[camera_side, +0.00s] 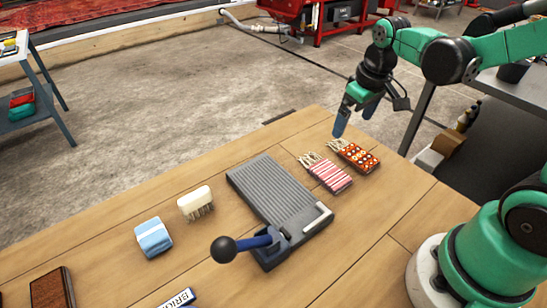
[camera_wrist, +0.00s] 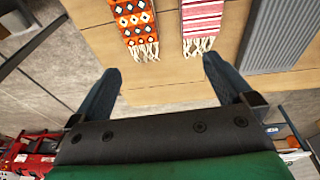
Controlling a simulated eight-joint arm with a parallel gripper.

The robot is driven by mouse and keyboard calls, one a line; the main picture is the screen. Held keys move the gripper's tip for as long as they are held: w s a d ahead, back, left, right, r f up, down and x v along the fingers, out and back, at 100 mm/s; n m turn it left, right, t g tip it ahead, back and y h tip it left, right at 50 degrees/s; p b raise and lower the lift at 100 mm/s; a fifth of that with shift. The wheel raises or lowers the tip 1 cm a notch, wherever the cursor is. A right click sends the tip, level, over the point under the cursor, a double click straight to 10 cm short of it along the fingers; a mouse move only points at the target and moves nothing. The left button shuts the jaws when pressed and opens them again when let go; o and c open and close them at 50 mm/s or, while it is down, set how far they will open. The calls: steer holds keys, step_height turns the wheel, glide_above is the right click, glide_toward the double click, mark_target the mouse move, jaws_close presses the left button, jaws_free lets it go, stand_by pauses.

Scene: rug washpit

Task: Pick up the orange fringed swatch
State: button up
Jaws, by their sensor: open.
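The orange fringed swatch (camera_side: 358,157) lies flat at the right part of the table, with dark and white diamond patterns and a pale fringe. In the wrist view the orange swatch (camera_wrist: 134,22) is at the top, left of centre, fringe toward me. My gripper (camera_side: 355,115) is open and empty, above the table's far edge, just beyond the orange swatch's fringed end. In the wrist view my gripper's two blue fingers (camera_wrist: 158,80) are spread wide, with bare tabletop between them, and touch neither swatch.
A pink-and-white striped fringed swatch (camera_side: 326,173) lies beside the orange one. A grey ribbed board (camera_side: 275,195) with a dark blue lever (camera_side: 245,243) is left of it. A white brush (camera_side: 195,203), a blue folded cloth (camera_side: 153,237) and a brown block (camera_side: 52,289) lie further left.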

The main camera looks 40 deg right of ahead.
mark_target(355, 152)
steer(key=d+f+g, duration=0.2)
steer(key=d+f, duration=0.1)
steer(key=shift+d+f+y, duration=0.15)
steer(key=shift+f+y, duration=0.15)
steer(key=shift+f, duration=2.85)
steer(key=c, duration=1.2)
steer(key=shift+c, duration=0.2)
steer(key=shift+r, duration=0.15)
